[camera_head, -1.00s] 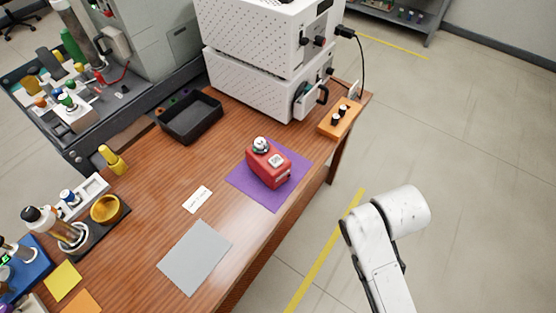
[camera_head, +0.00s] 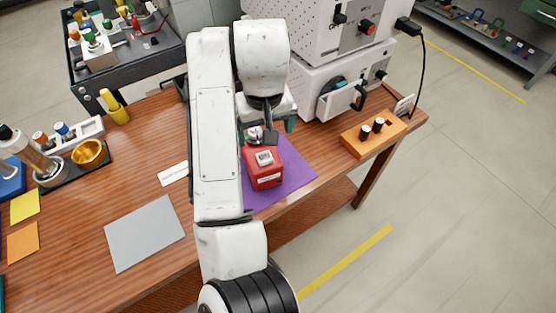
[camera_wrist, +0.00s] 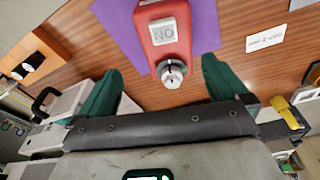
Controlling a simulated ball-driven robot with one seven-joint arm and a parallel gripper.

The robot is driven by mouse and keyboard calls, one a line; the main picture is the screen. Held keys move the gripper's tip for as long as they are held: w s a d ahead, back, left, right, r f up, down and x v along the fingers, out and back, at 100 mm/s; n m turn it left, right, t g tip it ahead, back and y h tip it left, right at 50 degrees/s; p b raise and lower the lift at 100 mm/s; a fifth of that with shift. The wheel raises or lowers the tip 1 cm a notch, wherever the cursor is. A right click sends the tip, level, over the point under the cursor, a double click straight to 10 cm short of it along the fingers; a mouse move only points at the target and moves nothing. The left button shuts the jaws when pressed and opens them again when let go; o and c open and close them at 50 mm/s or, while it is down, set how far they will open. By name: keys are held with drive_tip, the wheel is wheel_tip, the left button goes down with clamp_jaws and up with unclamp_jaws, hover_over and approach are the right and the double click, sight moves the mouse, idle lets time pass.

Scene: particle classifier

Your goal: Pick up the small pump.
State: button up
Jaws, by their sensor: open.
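The small pump (camera_head: 265,176) is a red block with a light panel on top and a round silver head. It rests on a purple mat (camera_head: 300,172). My gripper (camera_head: 270,128) is above the far end of the pump, partly hidden by my arm. In the wrist view, its green fingers (camera_wrist: 161,66) are spread wide, one to each side of the pump's silver knob (camera_wrist: 172,74). The red pump body (camera_wrist: 165,38) lies beyond the fingertips. Nothing is held, and I cannot tell the exact height gap.
White stacked machines (camera_head: 335,85) stand at the back right of the wooden table. An orange block with black knobs (camera_head: 373,134) sits at the right edge. A grey sheet (camera_head: 145,233) and a label card (camera_head: 173,173) lie left. A gold bowl (camera_head: 89,152) stands farther left.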

sight(260, 149)
drive_tip(key=shift+s+a+r, duration=0.1)
drive_tip(key=shift+a, duration=0.65)
drive_tip(key=f, duration=0.3)
drive_tip(key=w+f, duration=0.1)
drive_tip(key=f, duration=0.3)
drive_tip(key=w+f, duration=0.1)
drive_tip(key=f, duration=0.2)
drive_tip(key=shift+a+f, duration=0.1)
drive_tip(key=shift+f, duration=0.1)
drive_tip(key=shift+c, duration=0.3)
drive_tip(key=c, duration=1.2)
drive_tip(key=shift+r, duration=0.2)
drive_tip(key=shift+c, duration=1.3)
